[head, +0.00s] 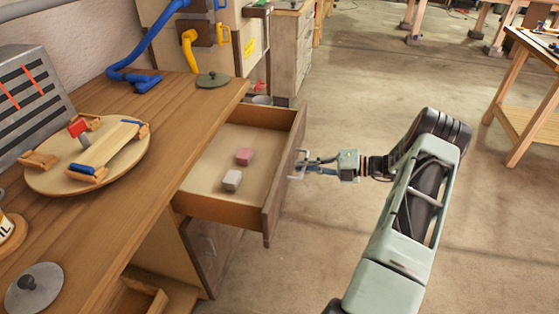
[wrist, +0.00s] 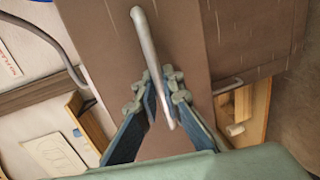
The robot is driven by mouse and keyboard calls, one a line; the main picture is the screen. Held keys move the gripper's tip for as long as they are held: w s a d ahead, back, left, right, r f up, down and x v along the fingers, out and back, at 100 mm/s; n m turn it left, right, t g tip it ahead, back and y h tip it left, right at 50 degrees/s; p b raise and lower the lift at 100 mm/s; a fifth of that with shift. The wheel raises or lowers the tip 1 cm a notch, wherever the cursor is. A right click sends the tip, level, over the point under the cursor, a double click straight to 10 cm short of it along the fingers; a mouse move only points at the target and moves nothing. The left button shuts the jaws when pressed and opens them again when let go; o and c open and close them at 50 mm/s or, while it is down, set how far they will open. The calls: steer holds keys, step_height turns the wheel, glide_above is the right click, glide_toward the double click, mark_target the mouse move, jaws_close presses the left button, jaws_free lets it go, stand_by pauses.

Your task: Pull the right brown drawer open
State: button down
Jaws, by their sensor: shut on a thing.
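The brown drawer (head: 271,190) stands pulled out from under the wooden workbench, showing its pale inside. A pink block (head: 245,156) and a whitish block (head: 232,180) lie in it. A silver bar handle (head: 297,168) is on its brown front; the handle also shows in the wrist view (wrist: 146,38). My gripper (head: 306,163) is at the handle, outside the drawer front. In the wrist view, my blue-padded fingers (wrist: 162,93) are closed on the handle bar, one on each side.
The workbench top (head: 180,125) holds a round board (head: 50,180) with a wooden piece and a grey lid (head: 212,80). Below the drawer is a brown front with a handle (head: 208,246). Concrete floor (head: 400,80) is clear to the right, up to another table (head: 535,115).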

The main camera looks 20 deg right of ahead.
steer(key=f+b+v, duration=0.1)
steer(key=f+v, duration=0.1)
steer(key=v, duration=0.8)
steer(key=shift+s+d, duration=0.25)
steer(key=shift+d, duration=0.1)
steer(key=c, duration=2)
jaws_free()
steer(key=shift+c, duration=0.2)
steer(key=v, duration=1.2)
